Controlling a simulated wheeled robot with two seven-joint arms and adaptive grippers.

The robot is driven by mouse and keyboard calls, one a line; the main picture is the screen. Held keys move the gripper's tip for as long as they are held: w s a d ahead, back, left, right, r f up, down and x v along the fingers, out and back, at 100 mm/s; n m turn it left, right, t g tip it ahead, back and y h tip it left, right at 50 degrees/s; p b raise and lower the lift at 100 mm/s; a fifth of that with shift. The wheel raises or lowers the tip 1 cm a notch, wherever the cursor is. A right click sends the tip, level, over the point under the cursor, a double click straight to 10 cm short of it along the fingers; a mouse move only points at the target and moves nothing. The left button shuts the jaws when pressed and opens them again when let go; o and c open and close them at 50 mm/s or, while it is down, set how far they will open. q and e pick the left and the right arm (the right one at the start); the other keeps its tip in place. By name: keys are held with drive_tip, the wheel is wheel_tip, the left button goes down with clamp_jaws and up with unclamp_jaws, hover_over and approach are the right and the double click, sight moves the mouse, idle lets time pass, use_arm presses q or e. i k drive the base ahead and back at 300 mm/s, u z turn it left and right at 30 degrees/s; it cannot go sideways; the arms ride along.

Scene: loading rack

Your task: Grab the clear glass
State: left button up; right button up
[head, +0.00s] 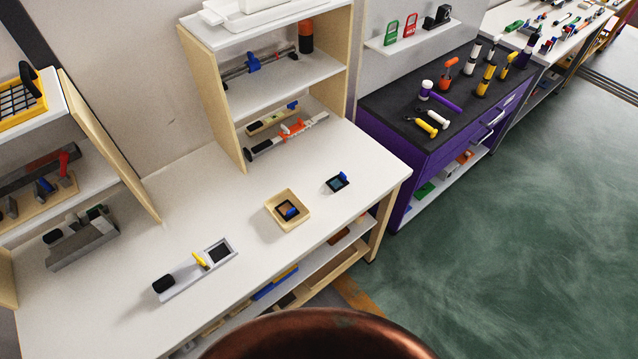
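I cannot make out a clear glass anywhere in the head view. Neither of my grippers shows in this view. The white workbench (130,318) holds a grey device with a yellow lever and black knob (190,275), a small wooden tray (287,210) with a dark and blue item in it, and a small black and blue item (337,183).
A wooden shelf unit (245,90) stands at the bench's back, with another shelf at the left. A purple cabinet (440,150) with a black top bears several tools. Green floor (520,230) is open at the right. A copper-coloured rounded surface (320,338) fills the bottom centre.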

sight(339, 181)
drive_tip(key=u, duration=1.15)
drive_tip(key=i, duration=0.6)
drive_tip(key=z, duration=0.4)
